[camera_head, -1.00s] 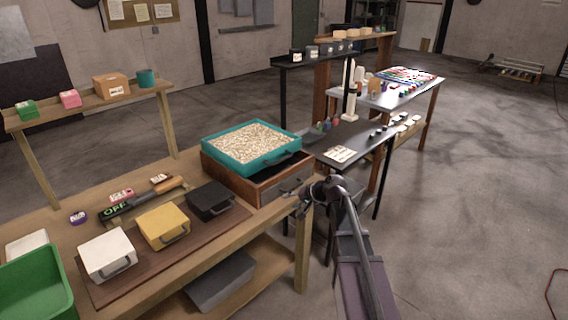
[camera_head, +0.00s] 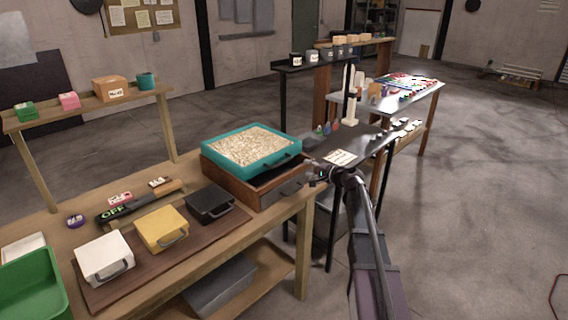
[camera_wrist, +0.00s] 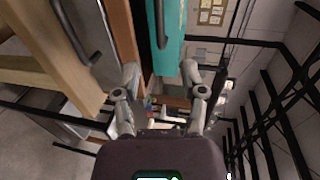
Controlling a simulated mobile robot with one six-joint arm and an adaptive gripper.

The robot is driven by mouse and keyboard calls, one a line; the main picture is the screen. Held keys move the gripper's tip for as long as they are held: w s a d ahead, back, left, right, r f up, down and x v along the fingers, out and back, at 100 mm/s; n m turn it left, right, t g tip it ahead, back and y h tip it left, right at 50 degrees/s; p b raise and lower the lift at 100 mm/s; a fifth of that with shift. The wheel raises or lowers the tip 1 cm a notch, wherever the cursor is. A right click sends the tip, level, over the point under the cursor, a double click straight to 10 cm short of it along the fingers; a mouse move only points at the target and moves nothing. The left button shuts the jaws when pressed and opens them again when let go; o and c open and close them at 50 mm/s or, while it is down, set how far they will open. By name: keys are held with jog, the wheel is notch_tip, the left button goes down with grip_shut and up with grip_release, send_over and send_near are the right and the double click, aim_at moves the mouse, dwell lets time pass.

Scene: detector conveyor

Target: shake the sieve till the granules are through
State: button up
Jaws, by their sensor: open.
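The sieve is a teal square tray (camera_head: 222,163) heaped with pale granules (camera_head: 250,146). It sits on top of a brown wooden box (camera_head: 238,188) with a grey front, at the right end of the workbench. A dark handle is on the sieve's near right side. My gripper (camera_head: 312,170) is just right of the box and sieve, apart from the handle as far as the head view shows. In the wrist view my gripper (camera_wrist: 160,80) is open and empty, with the teal sieve wall (camera_wrist: 170,50) and its dark handle (camera_wrist: 160,25) just beyond the fingertips.
The workbench (camera_head: 270,215) also holds black (camera_head: 210,200), yellow (camera_head: 162,228) and white (camera_head: 104,255) handled boxes, a green bin (camera_head: 35,285) and a detector marked OFF (camera_head: 113,211). A dark table (camera_head: 350,145) stands behind my gripper. Open floor lies to the right.

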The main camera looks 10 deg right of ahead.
aim_at(283, 162)
jog(key=b+x, duration=0.2)
jog(key=x, duration=1.1)
jog(key=shift+w+a+b, duration=0.2)
jog(key=shift+w+b, duration=0.1)
jog(key=shift+b, duration=0.1)
grip_shut()
